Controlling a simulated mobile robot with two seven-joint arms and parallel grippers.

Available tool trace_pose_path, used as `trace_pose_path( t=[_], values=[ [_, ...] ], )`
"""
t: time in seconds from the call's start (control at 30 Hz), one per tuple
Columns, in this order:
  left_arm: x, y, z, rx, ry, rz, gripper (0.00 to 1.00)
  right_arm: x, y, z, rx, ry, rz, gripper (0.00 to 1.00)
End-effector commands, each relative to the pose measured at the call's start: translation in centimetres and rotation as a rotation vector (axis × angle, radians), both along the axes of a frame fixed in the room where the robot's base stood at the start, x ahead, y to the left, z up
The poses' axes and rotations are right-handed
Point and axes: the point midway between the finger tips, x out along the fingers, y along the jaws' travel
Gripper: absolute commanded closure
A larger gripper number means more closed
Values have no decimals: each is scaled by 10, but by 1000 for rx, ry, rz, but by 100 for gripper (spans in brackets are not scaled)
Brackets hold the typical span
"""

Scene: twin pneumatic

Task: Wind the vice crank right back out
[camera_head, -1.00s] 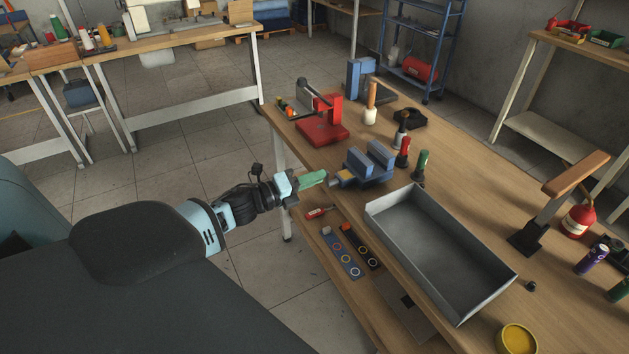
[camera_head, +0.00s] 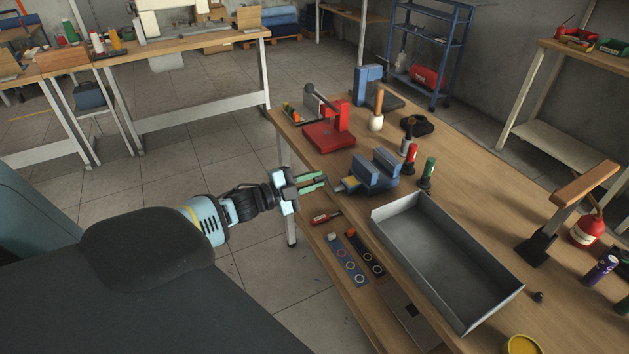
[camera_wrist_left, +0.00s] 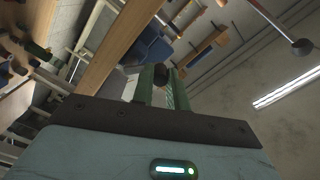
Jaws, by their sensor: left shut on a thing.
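The blue vice (camera_head: 374,172) stands on the near left edge of the wooden bench, its screw end facing left towards my left gripper. My left gripper (camera_head: 323,181) is just left of the vice, beyond the bench edge, with its two green fingers one above the other. In the left wrist view a dark round knob (camera_wrist_left: 160,74), which I take as the crank's handle, sits between the fingers. The fingers are shut on it. The rest of the crank is too small or hidden to make out. My right gripper is not in view.
A grey metal tray (camera_head: 377,215) lies in front of the vice. Red and green-topped bottles (camera_head: 428,170) stand close to its right. A red press-like tool (camera_head: 330,134) stands behind it. A red-handled screwdriver (camera_head: 325,217) lies below the gripper.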

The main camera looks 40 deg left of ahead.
Motion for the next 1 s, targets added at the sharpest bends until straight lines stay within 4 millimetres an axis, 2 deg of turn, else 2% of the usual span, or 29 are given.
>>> trace_pose_path(
  t=[0.6, 1.0],
  values=[
    [4, 10, -24, -524, 218, 2, 100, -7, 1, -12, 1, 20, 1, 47],
    [4, 9, -33, -731, 303, 1, 100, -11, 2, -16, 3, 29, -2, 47]
  ],
)
